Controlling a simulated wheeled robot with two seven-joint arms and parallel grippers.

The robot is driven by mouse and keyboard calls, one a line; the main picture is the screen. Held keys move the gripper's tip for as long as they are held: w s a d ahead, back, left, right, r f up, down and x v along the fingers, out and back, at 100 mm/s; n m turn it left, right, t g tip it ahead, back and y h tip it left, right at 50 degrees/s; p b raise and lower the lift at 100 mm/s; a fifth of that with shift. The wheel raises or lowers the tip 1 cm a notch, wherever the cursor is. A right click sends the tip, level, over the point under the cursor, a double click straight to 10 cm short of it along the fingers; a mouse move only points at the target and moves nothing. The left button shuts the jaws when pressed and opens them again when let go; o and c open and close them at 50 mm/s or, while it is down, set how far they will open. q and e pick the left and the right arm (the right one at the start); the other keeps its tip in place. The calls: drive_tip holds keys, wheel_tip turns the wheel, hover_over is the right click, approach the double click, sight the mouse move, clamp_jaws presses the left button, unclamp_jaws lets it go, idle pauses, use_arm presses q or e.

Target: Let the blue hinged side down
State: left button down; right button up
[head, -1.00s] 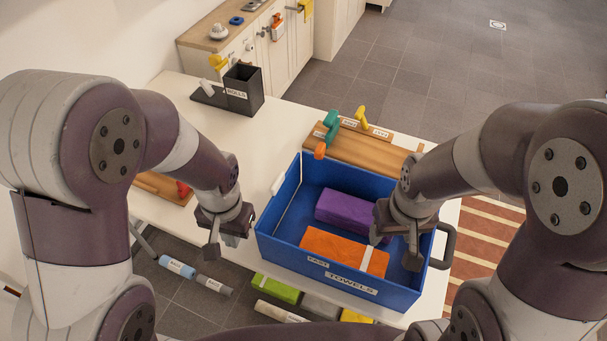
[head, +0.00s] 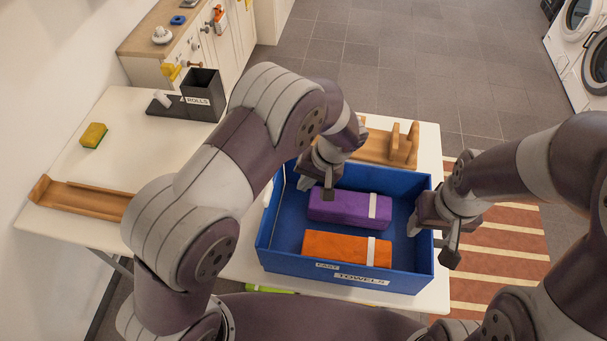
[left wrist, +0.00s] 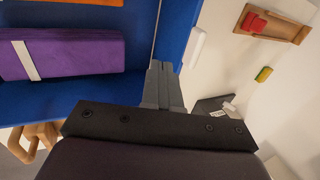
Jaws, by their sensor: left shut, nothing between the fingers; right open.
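The blue box (head: 290,263), labelled TOWELS, stands on the white table with its walls upright. Its left wall (head: 268,222) has a pale line along its inner side and a white piece (left wrist: 194,47) outside it. I cannot tell which wall is hinged. A purple bundle (head: 335,206) and an orange bundle (head: 335,247) lie inside. My left gripper (head: 316,187) is shut and empty at the box's back left; its fingers (left wrist: 162,87) appear beside the left wall in the left wrist view. My right gripper (head: 430,238) is open at the right wall; contact is unclear.
A black bin (head: 203,97) labelled ROLLS, a yellow sponge (head: 94,135) and a wooden tray (head: 85,200) are on the table's left. A wooden rack (head: 385,147) stands behind the box. My left arm hides part of the table.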

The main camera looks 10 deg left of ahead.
use_arm(q)
drive_tip(key=a+p+x, duration=0.1)
drive_tip(key=p+x, duration=0.1)
drive_tip(key=x, duration=0.4)
drive_tip(key=p, duration=0.2)
hover_over(270, 207)
drive_tip(key=w+d, duration=0.2)
drive_tip(key=shift+d+f, duration=0.15)
drive_tip(key=shift+f, duration=0.15)
drive_tip(key=shift+d, duration=0.1)
